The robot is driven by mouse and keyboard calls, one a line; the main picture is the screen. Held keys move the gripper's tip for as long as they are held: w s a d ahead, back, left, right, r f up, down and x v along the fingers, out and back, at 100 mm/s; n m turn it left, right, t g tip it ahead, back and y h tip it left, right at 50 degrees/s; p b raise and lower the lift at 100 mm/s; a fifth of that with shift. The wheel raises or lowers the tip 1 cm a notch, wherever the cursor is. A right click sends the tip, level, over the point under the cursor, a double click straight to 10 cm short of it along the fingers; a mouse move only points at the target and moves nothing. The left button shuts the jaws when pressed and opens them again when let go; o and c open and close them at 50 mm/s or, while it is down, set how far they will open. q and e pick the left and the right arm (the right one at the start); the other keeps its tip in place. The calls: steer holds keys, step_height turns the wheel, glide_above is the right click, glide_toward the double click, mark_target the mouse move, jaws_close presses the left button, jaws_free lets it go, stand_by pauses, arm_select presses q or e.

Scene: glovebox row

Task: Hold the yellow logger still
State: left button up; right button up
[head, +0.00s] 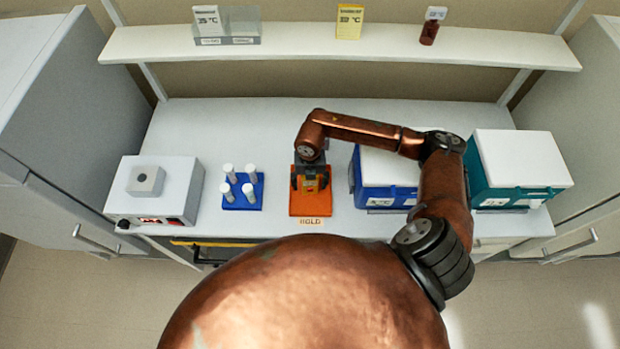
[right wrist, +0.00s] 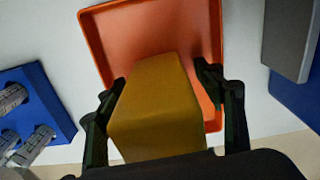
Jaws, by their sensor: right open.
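The yellow logger (right wrist: 155,105) is a block that stands in the orange tray (right wrist: 108,30) in the right wrist view. In the head view the orange tray (head: 309,209) lies at the front of the bench above a label reading HOLD, and my gripper hides most of the logger there. My right gripper (head: 310,181) is over the tray, pointing down. In the right wrist view its fingers (right wrist: 165,112) are open, one on each side of the logger. A gap shows at the right finger; the left finger looks very close, and I cannot tell if it touches. My left gripper is not in view.
A blue rack (head: 242,192) with several white tubes stands left of the tray, then a grey instrument (head: 160,188). A blue box (head: 375,178) and a teal box (head: 520,160) with white lids stand right. A shelf (head: 300,42) with a yellow sign (head: 349,22) runs behind.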

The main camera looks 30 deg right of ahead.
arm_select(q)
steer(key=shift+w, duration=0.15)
arm_select(e)
steer(key=shift+f, duration=0.15)
steer(key=shift+c, duration=0.3)
steer(key=c, duration=1.3)
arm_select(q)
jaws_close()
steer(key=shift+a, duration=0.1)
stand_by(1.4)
